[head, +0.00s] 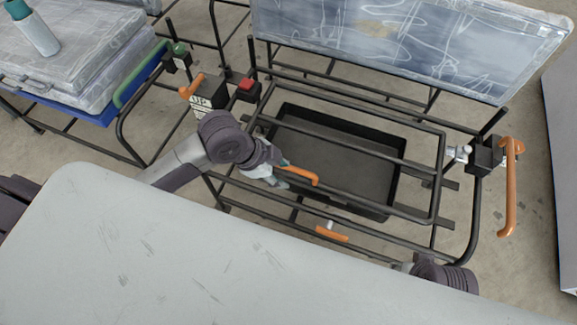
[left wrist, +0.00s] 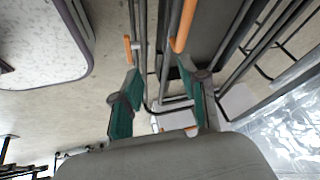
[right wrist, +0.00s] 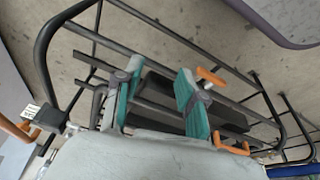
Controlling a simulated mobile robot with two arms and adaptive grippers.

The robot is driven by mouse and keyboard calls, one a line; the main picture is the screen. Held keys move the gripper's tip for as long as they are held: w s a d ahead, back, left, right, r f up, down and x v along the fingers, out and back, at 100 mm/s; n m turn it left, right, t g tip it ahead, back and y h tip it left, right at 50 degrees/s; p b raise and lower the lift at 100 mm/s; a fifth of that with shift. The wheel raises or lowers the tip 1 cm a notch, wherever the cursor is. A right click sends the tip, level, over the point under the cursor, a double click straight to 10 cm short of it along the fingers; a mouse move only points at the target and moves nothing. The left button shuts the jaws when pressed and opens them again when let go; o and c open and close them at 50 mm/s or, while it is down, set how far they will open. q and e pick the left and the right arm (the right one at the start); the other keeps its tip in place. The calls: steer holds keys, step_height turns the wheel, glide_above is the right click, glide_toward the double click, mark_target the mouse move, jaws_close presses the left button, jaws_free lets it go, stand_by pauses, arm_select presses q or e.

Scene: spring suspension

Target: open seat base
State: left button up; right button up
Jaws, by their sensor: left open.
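The seat base is a black tube frame (head: 438,180) around a dark open bin (head: 335,165). An orange handle (head: 300,175) lies along its inner front bar. A second orange handle (head: 332,232) sits on the lower front bar. My left gripper (head: 282,177) is at the first handle. Its green fingers are apart in the left wrist view (left wrist: 160,68), with an orange handle (left wrist: 183,25) ahead of them; contact cannot be told. My right gripper is mostly hidden low in the head view. In the right wrist view (right wrist: 158,66) its fingers are apart over frame bars, without anything visibly gripped.
A plastic-wrapped panel (head: 420,45) stands tilted up behind the frame. Orange levers sit at its left (head: 192,86) and right (head: 508,190) ends. A red button block (head: 246,85) is near the left lever. Wrapped cushions (head: 80,55) stand at the left.

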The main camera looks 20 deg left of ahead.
arm_select(q)
steer(key=w+a+r+m+g, duration=0.1)
steer(key=w+a+r+m, duration=0.1)
steer(key=w+a+m, duration=0.3)
steer(key=n+b, duration=0.1)
steer(key=b, duration=0.2)
glide_above(290, 167)
steer(key=s+a, duration=0.1)
steer(key=a, duration=0.1)
step_height(290, 167, down, 8)
steer(key=shift+b+x, duration=0.5)
steer(key=shift+x, duration=1.7)
arm_select(e)
steer(key=shift+s+v, duration=0.25)
steer(key=shift+v, duration=1.35)
steer(key=shift+f, duration=0.1)
arm_select(q)
jaws_close()
